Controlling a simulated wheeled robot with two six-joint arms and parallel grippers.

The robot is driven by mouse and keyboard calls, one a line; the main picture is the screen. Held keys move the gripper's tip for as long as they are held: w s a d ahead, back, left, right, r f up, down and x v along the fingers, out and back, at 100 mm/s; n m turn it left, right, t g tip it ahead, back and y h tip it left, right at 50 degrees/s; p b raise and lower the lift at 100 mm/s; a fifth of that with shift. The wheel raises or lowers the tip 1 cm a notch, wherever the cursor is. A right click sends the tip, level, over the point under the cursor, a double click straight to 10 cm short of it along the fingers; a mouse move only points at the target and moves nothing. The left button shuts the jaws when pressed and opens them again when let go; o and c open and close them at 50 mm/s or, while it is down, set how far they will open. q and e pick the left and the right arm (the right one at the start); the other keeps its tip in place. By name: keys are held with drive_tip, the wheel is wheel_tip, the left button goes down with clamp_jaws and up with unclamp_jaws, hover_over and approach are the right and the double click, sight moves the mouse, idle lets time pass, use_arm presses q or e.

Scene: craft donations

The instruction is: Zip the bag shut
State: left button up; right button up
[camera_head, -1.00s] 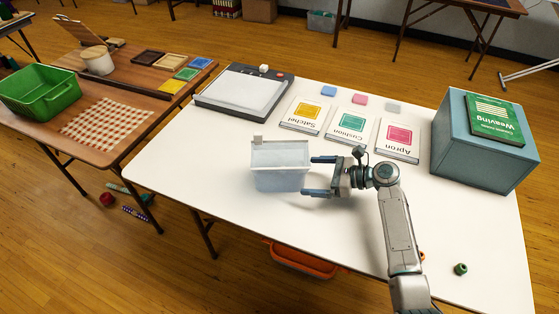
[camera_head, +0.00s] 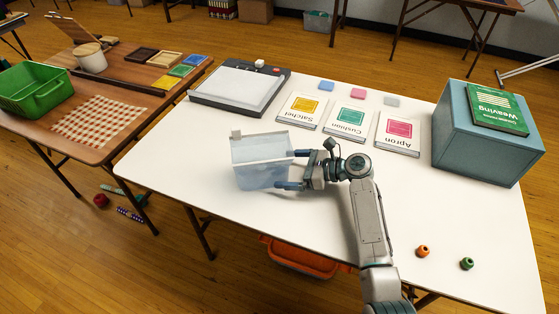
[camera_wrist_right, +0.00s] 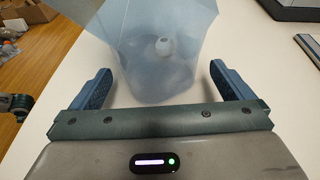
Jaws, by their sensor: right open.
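The bag (camera_head: 262,172) is pale, translucent and bluish and stands on the white table, left of my right gripper. A small pale tab (camera_head: 236,134) sits at its top left corner. My right gripper (camera_head: 290,169) is open, its two fingers at the bag's right end. In the right wrist view the bag (camera_wrist_right: 150,75) rises between and ahead of the spread fingers of my right gripper (camera_wrist_right: 160,75). A small round white thing (camera_wrist_right: 165,45) shows in or through the bag. Whether the fingers touch the bag I cannot tell.
Cards labelled Satchel (camera_head: 305,109), Cushion (camera_head: 350,120) and Apron (camera_head: 398,134) lie behind. A blue-grey box (camera_head: 478,150) with a green book (camera_head: 497,108) stands right. A flat white-topped board (camera_head: 238,90) lies at the back left. Orange (camera_head: 422,251) and green (camera_head: 467,264) spools stand front right.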

sight(261, 157)
use_arm(q)
drive_tip(key=shift+s+a+f, duration=0.1)
drive_tip(key=shift+s+f, duration=0.5)
drive_tip(key=shift+s, duration=0.25)
use_arm(e)
drive_tip(key=shift+x, duration=1.5)
drive_tip(key=c, duration=0.7)
